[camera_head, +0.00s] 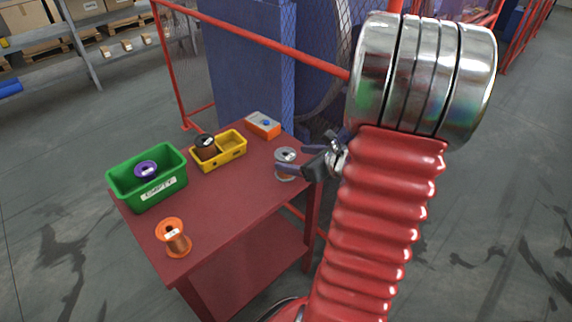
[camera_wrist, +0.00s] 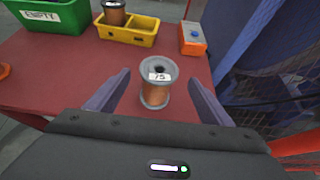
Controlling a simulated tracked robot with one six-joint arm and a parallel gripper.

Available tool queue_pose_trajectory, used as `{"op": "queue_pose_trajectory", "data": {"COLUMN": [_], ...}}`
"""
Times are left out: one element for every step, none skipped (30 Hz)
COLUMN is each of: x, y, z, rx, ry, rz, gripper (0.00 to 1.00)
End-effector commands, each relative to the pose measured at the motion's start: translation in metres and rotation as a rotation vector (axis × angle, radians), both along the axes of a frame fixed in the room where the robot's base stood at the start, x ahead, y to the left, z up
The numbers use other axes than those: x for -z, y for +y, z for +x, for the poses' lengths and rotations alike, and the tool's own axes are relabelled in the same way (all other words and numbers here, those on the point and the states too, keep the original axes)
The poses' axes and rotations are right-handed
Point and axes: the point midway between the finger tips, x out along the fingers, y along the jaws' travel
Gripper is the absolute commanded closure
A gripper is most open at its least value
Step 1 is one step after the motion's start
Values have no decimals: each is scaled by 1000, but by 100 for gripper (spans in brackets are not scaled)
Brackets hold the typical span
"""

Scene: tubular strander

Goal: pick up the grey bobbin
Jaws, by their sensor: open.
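The grey bobbin (camera_head: 286,163) stands upright on the red table near its right edge, wound with copper wire. In the wrist view the grey bobbin (camera_wrist: 156,84) has a white label reading 75 on its top flange. My gripper (camera_head: 285,160) reaches in from the right at the bobbin. In the wrist view my gripper (camera_wrist: 158,82) is open, with one finger on each side of the bobbin and visible gaps between. The bobbin's lower part is partly hidden by the finger in the head view.
The red table (camera_head: 215,210) also holds a green bin (camera_head: 150,192) marked EMPTY with a purple bobbin (camera_head: 146,171), a yellow tray (camera_head: 232,155) with a dark bobbin (camera_head: 205,147), an orange bobbin (camera_head: 173,238) and an orange box (camera_head: 263,124). A red-railed mesh fence stands behind.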

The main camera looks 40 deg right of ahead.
Motion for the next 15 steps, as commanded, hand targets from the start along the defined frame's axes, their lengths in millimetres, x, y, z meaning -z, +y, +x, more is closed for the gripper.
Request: {"op": "queue_pose_trajectory", "data": {"x": [2,3,4,6,8,10,11,13,16,17,19,20,21,22,22], "y": [1,1,2,3,3,4,5,5,5,4,4,4,5,5,5], "z": [3,6,9,13,16,21,25,28,33,36,38,41,43,44,45], "rx": [-2,-3,-2,-3,-4,-4,-4,-4,-3,-3,-2,-2,-2,-2,-1], "ry": [0,0,0,0,1,0,1,1,1,1,1,1,1,1,1], "rz": [0,1,2,3,2,2,2,2,3,1,1,1,1,1,0], "gripper": [25,25,25,25,25,25,25,25,25,25,25,25,25,25,25]}}
